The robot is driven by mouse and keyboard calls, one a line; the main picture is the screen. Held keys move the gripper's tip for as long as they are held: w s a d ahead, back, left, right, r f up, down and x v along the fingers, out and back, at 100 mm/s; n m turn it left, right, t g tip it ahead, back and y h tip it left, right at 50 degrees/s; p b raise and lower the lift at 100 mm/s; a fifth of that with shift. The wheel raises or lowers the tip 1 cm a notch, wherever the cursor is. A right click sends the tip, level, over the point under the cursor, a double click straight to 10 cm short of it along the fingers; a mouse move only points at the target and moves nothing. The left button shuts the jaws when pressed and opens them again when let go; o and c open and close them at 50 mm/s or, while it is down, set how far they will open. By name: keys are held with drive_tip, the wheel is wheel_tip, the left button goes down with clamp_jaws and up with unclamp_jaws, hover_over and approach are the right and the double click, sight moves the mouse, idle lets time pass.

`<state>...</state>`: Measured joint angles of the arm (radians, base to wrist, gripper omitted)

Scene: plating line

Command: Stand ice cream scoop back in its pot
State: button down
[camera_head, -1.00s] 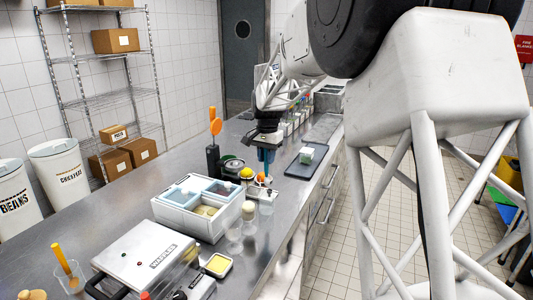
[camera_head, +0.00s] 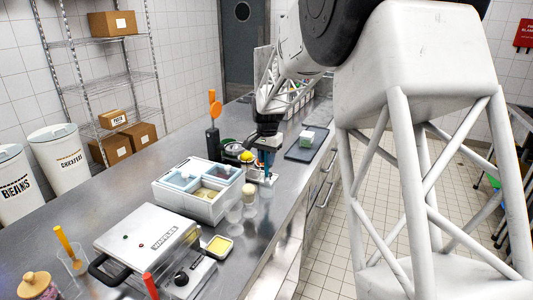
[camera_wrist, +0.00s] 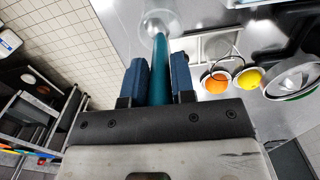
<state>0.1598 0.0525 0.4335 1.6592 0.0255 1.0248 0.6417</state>
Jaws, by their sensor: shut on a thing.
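My gripper (camera_head: 267,161) is low over the counter's right edge, its blue fingers shut on the teal handle of the ice cream scoop (camera_wrist: 159,68). In the wrist view the gripper (camera_wrist: 160,80) has the handle between its fingers, pointing away from the camera. The handle's far end meets a clear, round, pot-like thing (camera_wrist: 146,24). I cannot tell whether the scoop stands inside it or touches its bottom. In the head view the fingers and arm hide most of the scoop.
A dark tray (camera_head: 318,136) lies behind. A white topping box (camera_head: 222,213), clear glasses (camera_head: 233,212) and a waffle iron (camera_head: 135,236) stand nearer on the counter.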

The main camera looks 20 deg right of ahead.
drive_tip(key=shift+f, duration=1.15)
drive_tip(key=c, duration=0.9)
unclamp_jaws()
drive_tip(key=shift+o, duration=0.2)
drive_tip(key=shift+w+d+r, duration=0.1)
drive_tip(key=shift+r, duration=3.75)
